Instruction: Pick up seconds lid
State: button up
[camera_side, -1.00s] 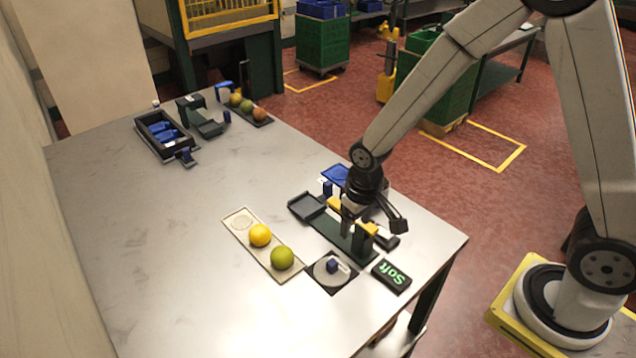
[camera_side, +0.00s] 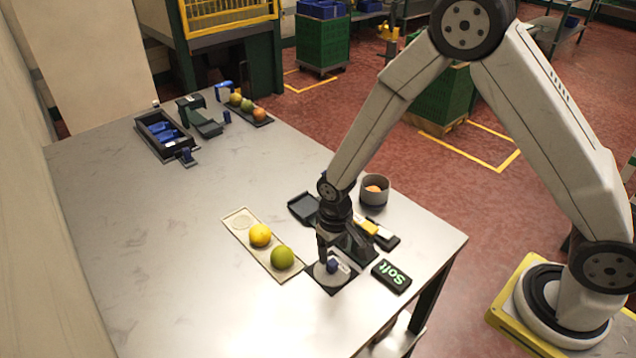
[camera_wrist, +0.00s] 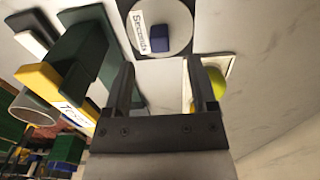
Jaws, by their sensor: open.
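The seconds lid (camera_side: 322,273) is a round grey disc with a blue block knob and a white label. It lies on a dark square mat near the table's front right. In the wrist view the lid (camera_wrist: 178,18) is at the top, its label reading "Seconds". My gripper (camera_side: 328,252) points down just above the lid in the side view and partly covers it. In the wrist view my gripper (camera_wrist: 165,85) has its fingers apart with nothing between them. The knob lies beyond the fingertips, apart from them.
A tray (camera_side: 239,239) with a yellow and a green fruit lies left of the lid. A sign reading "Soft" (camera_side: 391,276) is on its right. A cup (camera_side: 374,191) with an orange fruit and a dark green stand (camera_wrist: 82,45) are behind. The table's left front is clear.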

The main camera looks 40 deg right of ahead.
aim_at(332, 262)
jog(key=shift+f, duration=0.35)
jog(key=shift+f, duration=0.15)
jog(key=shift+w+f, duration=0.15)
jog(key=shift+f, duration=2.3)
grip_shut()
